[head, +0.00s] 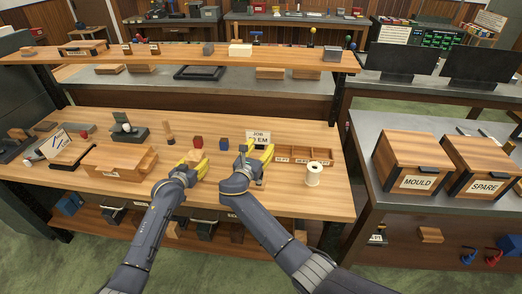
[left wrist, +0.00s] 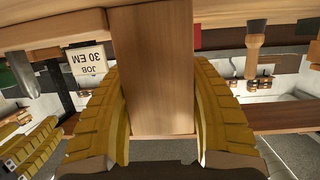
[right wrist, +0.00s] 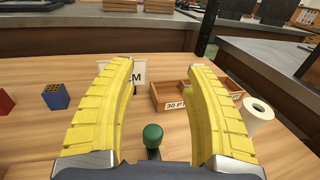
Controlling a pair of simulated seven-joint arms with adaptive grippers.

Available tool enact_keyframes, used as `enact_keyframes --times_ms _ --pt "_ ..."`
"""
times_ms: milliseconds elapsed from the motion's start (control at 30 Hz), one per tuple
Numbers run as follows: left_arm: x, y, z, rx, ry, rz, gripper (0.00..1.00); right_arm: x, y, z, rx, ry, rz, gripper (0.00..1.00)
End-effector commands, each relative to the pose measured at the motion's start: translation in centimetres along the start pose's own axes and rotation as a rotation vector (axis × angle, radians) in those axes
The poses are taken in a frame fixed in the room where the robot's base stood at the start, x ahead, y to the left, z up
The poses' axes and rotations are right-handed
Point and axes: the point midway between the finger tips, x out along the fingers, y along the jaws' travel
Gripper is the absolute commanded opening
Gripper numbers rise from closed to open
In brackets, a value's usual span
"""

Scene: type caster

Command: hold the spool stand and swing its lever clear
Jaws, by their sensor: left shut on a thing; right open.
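My left gripper (head: 191,163) is shut on a plain wooden upright piece (left wrist: 158,70), which looks like part of the spool stand. In the left wrist view, its yellow fingers press on both sides of the wood. My right gripper (head: 257,160) is open to its right, low over the bench. In the right wrist view, a green ball knob (right wrist: 153,135), likely the lever's, sits between the open fingers near the palm, with no finger seen touching it. The rest of the stand and lever is hidden by my grippers. A white spool (head: 313,174) stands apart at right, also in the right wrist view (right wrist: 257,113).
A job card (head: 258,137) stands behind my right gripper, with a divided wooden tray (head: 305,153) to its right. Red (head: 198,142) and blue (head: 223,144) blocks sit behind, between the grippers. A wooden box (head: 118,162) is at left. A shelf (head: 200,56) crosses above the bench.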

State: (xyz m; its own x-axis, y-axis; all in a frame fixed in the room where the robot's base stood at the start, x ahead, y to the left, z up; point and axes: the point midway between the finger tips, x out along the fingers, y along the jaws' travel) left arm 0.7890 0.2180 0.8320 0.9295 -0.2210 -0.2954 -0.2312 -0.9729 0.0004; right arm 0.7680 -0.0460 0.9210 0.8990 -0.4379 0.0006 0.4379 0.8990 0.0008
Motion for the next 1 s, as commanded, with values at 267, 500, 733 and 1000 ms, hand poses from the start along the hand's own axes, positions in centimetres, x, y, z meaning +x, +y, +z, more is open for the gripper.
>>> enact_keyframes --times_ms 267,500,733,1000 --pt "0.0 0.0 0.1 0.001 -0.001 -0.001 0.23 -1.7 -2.1 -4.1 0.006 0.0 0.135 0.52" --pt "0.0 0.0 0.1 0.001 -0.001 -0.001 0.23 -5.5 -4.3 -8.1 0.007 -0.001 0.335 0.52" --pt "0.0 0.0 0.1 0.001 -0.001 0.0 0.23 -8.9 -5.5 -10.0 0.001 0.0 0.472 0.52" --pt "0.0 0.0 0.1 0.001 -0.001 0.0 0.23 -8.9 -5.2 -10.4 -0.002 -0.001 0.52 0.52"
